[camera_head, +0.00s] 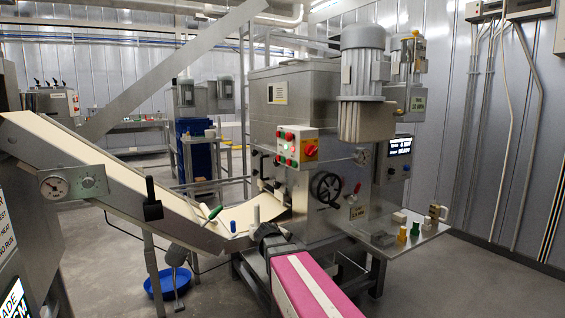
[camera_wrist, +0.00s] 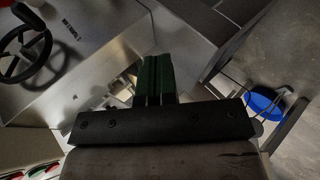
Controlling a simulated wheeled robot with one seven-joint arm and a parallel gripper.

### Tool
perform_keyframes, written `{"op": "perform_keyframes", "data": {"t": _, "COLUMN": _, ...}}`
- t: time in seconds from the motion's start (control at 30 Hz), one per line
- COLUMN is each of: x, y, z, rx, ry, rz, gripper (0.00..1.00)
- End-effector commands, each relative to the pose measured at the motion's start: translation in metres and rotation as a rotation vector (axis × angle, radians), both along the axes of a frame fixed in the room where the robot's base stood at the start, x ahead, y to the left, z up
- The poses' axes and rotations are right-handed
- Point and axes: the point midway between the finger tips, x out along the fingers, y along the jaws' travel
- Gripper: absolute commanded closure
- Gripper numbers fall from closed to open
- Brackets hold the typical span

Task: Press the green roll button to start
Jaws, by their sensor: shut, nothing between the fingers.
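In the head view, a light control box (camera_head: 297,147) on the front of the steel machine carries several red and green buttons and a red-and-yellow switch (camera_head: 310,150). The button labels are too small to read, so I cannot tell which green one is the roll button. In the wrist view, red and green buttons (camera_wrist: 40,169) show at the bottom left corner, partly cut off. My gripper (camera_wrist: 156,62) has its dark green fingers together and empty. In the head view my gripper (camera_head: 268,235) is below the control box, in front of the machine, apart from the buttons.
A black handwheel (camera_head: 326,188) sticks out right of my gripper. A sloping conveyor (camera_head: 110,185) with a pale sheet runs in from the left. A side shelf (camera_head: 400,243) holds small parts. A blue bowl (camera_head: 170,284) lies on the floor. A display (camera_head: 400,146) is lit.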

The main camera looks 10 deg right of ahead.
Motion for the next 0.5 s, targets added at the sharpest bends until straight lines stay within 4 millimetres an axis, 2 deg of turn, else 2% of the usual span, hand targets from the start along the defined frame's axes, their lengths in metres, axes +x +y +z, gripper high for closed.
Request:
{"op": "perform_keyframes", "data": {"t": 0.03, "x": 0.017, "y": 0.003, "z": 0.017, "rx": -0.059, "ry": -0.024, "rz": 0.034, "gripper": 1.00}}
{"op": "perform_keyframes", "data": {"t": 0.2, "x": 0.057, "y": 0.013, "z": 0.077, "rx": -0.274, "ry": -0.095, "rz": 0.149, "gripper": 1.00}}
{"op": "perform_keyframes", "data": {"t": 0.5, "x": 0.114, "y": 0.047, "z": 0.185, "rx": -0.661, "ry": -0.191, "rz": 0.320, "gripper": 1.00}}
